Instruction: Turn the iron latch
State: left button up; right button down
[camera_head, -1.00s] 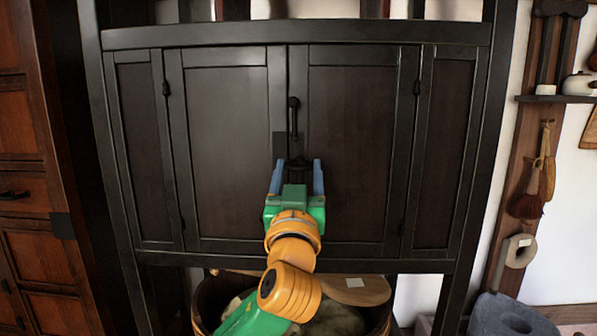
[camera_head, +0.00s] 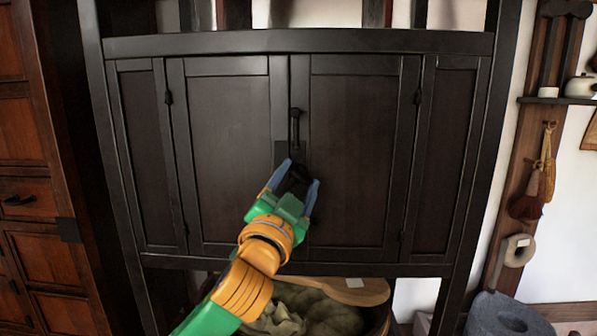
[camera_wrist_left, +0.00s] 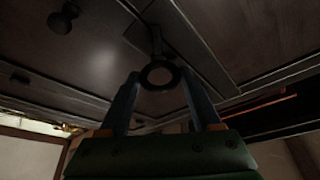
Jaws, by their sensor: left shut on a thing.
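The iron latch (camera_wrist_left: 157,75) is a dark piece with a ring-shaped end, set on the front of the black cabinet (camera_head: 355,160). In the wrist view its ring lies between the two fingers of my left gripper (camera_wrist_left: 161,84). In the head view my left gripper (camera_head: 294,180) is at the seam between the two middle doors, tilted to the right and shut on the latch. The dark latch is hard to make out there against the dark wood. My right gripper is in neither view.
A black vertical handle (camera_head: 295,127) sits just above the gripper. Below the cabinet stands a tub with pale sacks (camera_head: 320,312) and a wooden lid or board (camera_head: 352,290). A brown chest (camera_head: 30,215) is at left; a shelf (camera_head: 560,100) and hanging tools are at right.

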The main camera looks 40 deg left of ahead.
pick_arm(q)
jog(key=m+p, duration=0.1)
jog(key=m+h+p, duration=0.1)
jog(key=m, duration=0.1)
jog(key=m+h+p, duration=0.1)
jog(key=shift+a+r+m+g, duration=0.1)
jog(key=shift+r+m+g, duration=0.2)
jog(key=shift+r+m, duration=0.1)
jog(key=shift+m+g+h+p, duration=0.3)
jog(key=shift+m+p, duration=0.2)
jog(key=shift+m, duration=0.5)
jog(key=shift+f+m, duration=0.1)
jog(key=shift+m, duration=0.7)
jog(key=shift+m+g+h, duration=0.5)
jog(key=shift+m+g, duration=0.2)
jog(key=shift+m, duration=0.8)
jog(key=o, duration=1.4)
